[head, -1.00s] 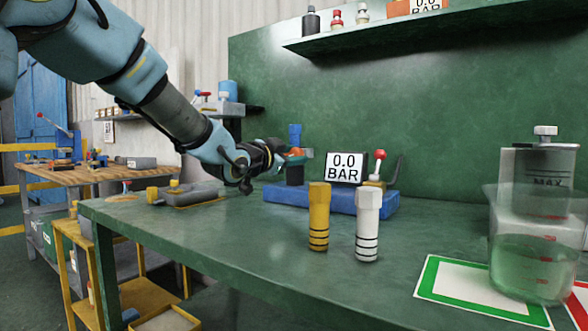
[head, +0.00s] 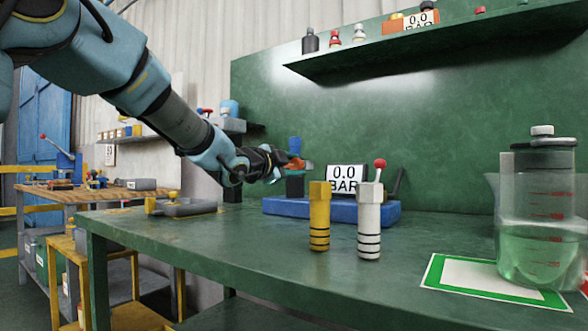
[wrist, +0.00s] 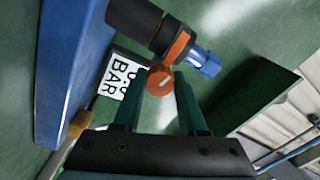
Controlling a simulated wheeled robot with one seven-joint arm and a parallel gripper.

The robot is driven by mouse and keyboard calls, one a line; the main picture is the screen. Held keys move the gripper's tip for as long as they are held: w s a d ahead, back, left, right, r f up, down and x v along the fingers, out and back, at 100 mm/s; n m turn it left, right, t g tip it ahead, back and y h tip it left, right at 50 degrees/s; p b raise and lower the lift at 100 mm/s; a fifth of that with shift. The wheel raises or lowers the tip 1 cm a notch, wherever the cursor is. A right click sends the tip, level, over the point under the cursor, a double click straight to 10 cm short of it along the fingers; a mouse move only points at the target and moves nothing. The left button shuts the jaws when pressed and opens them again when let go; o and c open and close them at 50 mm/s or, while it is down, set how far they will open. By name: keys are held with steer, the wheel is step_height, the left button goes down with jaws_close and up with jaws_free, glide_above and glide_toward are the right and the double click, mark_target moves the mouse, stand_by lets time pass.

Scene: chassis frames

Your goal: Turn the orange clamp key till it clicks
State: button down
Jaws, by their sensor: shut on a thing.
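The orange clamp key (wrist: 160,80) is a round knob with a pale mark on its face. It sits beside a dark cylinder with an orange band (wrist: 177,46) and a blue end (wrist: 205,62). My gripper (wrist: 161,76) is shut on the key, with one finger on either side. In the head view my gripper (head: 283,164) reaches in from the left to the dark post (head: 295,186) with the blue top (head: 295,146). The orange key (head: 297,164) is partly hidden there. The post stands on the left of a blue base (head: 285,207).
A 0.0 BAR display (head: 344,178) and a red-knobbed lever (head: 379,164) stand on the base. A yellow cylinder (head: 319,222) and a white one (head: 369,227) stand in front. A jar of green liquid (head: 541,245) is at right. The bench (head: 230,245) is clear at front left.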

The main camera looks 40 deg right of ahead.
steer(key=shift+c, duration=2.2)
jaws_free()
steer(key=p+v, duration=0.1)
steer(key=v, duration=0.9)
steer(key=shift+a, duration=0.4)
